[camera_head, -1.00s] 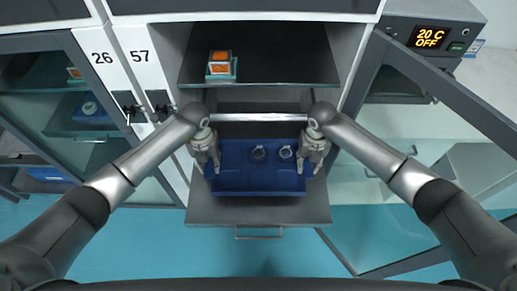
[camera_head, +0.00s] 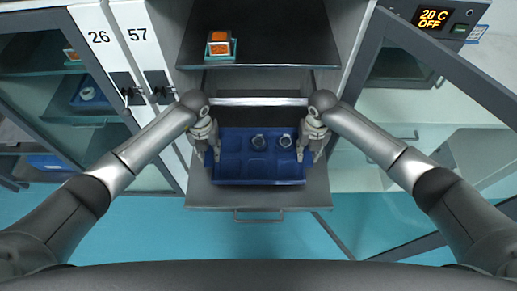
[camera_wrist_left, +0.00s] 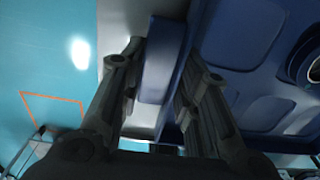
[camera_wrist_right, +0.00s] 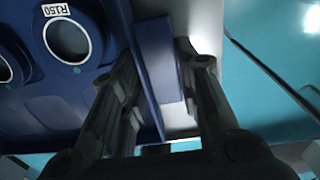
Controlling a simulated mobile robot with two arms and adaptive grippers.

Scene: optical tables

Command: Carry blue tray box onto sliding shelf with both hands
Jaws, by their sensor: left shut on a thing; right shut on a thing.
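The blue tray box (camera_head: 235,165) is over the pulled-out sliding shelf (camera_head: 262,197) in the head view; I cannot tell whether it touches the shelf. Two round pieces sit in its compartments. My left gripper (camera_head: 212,152) is shut on the tray's left wall, with a finger on each side in the left wrist view (camera_wrist_left: 152,90). My right gripper (camera_head: 308,152) is shut on the tray's right wall, also with a finger on each side in the right wrist view (camera_wrist_right: 160,90). The fingers hide parts of both side walls.
An upper shelf (camera_head: 290,40) above holds a small box with orange (camera_head: 219,43). Open glass doors (camera_head: 440,70) stand at the right. Cabinet panels numbered 26 and 57 (camera_head: 135,50) stand at the left. The shelf's handle (camera_head: 258,217) faces me.

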